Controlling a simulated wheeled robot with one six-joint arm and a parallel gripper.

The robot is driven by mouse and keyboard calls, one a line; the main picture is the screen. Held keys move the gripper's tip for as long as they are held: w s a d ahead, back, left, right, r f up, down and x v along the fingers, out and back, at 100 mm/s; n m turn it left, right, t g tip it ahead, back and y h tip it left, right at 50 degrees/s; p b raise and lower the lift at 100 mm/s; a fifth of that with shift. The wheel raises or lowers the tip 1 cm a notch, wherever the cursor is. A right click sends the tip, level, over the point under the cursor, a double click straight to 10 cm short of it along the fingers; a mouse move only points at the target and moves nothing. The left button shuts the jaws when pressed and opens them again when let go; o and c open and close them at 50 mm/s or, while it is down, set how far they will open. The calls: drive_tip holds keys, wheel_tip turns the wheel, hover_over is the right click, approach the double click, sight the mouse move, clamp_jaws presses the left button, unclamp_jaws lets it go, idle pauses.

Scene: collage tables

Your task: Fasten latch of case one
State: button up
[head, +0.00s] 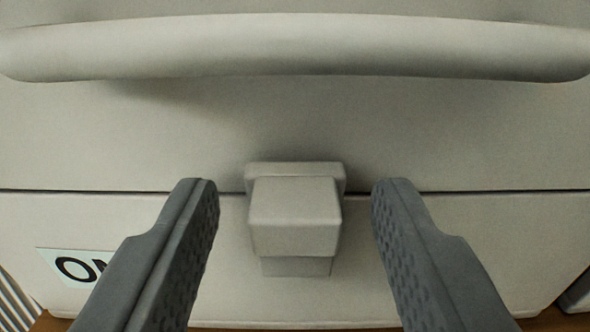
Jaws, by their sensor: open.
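The case (480,140) fills the head view, beige, with a dark seam running across between its lid and its lower body. A label (66,263) on the lower left starts with "O"; the rest is hidden behind my left finger. The latch (295,215), a beige block on a plate, sits at the middle of the front and spans the seam. My gripper (296,190) is open, with one grey textured finger on each side of the latch. Gaps show between the latch and both fingers.
A thick rounded handle (300,45) runs across the case above the latch. A brown wooden surface (560,322) shows at the bottom edge.

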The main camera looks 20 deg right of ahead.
drive_tip(key=shift+w, duration=0.15)
drive_tip(key=c, duration=0.8)
drive_tip(key=shift+w+d+r+g+y, duration=0.15)
drive_tip(key=shift+w+g, duration=0.1)
drive_tip(key=shift+g, duration=0.2)
drive_tip(key=shift+w+r+g+y, duration=0.1)
drive_tip(key=shift+w+g+y, duration=0.1)
drive_tip(key=shift+g, duration=0.25)
drive_tip(key=o, duration=0.8)
drive_tip(key=v, duration=1.7)
drive_tip(key=shift+s, duration=0.15)
